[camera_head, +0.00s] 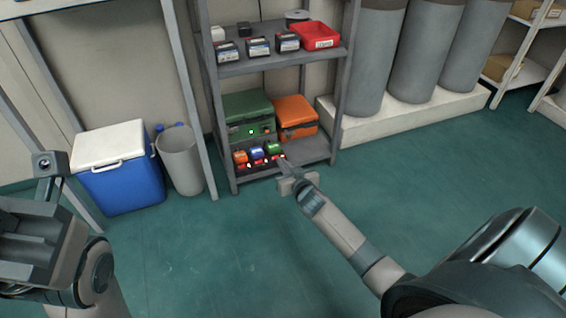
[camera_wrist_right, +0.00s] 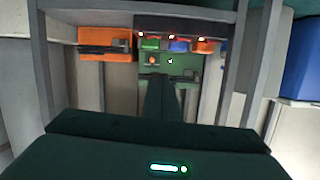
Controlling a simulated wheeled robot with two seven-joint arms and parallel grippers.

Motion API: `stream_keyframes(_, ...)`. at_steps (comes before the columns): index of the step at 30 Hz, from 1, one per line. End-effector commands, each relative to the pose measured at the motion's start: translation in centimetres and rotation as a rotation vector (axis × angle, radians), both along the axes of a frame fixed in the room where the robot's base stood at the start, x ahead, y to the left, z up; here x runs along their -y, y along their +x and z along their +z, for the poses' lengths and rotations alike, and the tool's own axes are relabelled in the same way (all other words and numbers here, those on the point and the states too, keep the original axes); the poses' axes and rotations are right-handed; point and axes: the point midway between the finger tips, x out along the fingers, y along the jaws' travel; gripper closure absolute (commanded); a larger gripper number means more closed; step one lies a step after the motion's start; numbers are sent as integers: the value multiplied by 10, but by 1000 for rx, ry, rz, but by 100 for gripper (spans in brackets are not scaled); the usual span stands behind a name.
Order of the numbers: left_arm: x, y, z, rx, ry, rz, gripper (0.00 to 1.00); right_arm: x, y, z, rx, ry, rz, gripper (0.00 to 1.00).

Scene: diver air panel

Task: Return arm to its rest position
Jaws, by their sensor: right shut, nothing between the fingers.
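My right arm reaches from the lower right to the shelf. Its gripper (camera_head: 284,163) is at the front of the lower shelf, beside the right end of the air panel (camera_head: 259,160). The right wrist view, upside down, shows its dark fingers (camera_wrist_right: 161,82) together with nothing between them, pointing towards the green case (camera_head: 249,112). The panel has orange (camera_head: 240,155), blue (camera_head: 257,153) and green (camera_head: 273,147) parts in a row, with small red lights below them. My left arm is at the left edge; its gripper (camera_head: 40,235) shows only in part, its fingers unclear.
The grey shelf unit (camera_head: 222,130) has uprights on both sides of my right gripper. An orange case (camera_head: 296,117) sits right of the green case. A blue cooler (camera_head: 122,185) and a grey bin (camera_head: 179,160) stand left. The green floor in front is clear.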

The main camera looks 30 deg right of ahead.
Motion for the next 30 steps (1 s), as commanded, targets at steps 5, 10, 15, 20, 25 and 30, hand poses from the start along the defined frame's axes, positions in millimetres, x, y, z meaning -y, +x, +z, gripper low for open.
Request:
stream_keyframes(5,0,3,-1,-14,4,7,69,0,0,1,0,-1,1,100)
stream_keyframes(10,0,3,-1,-13,3,6,69,0,0,1,0,-1,1,100)
stream_keyframes(15,0,3,1,-9,1,5,69,0,0,1,0,-1,1,100)
stream_keyframes(20,0,3,1,-11,-1,5,69,0,0,1,0,-1,2,100)
stream_keyframes(25,-1,5,1,-16,0,9,69,-12,2,12,23,-2,27,100)
stream_keyframes(30,-5,9,1,-35,-2,23,69,-53,6,52,108,-6,111,100)
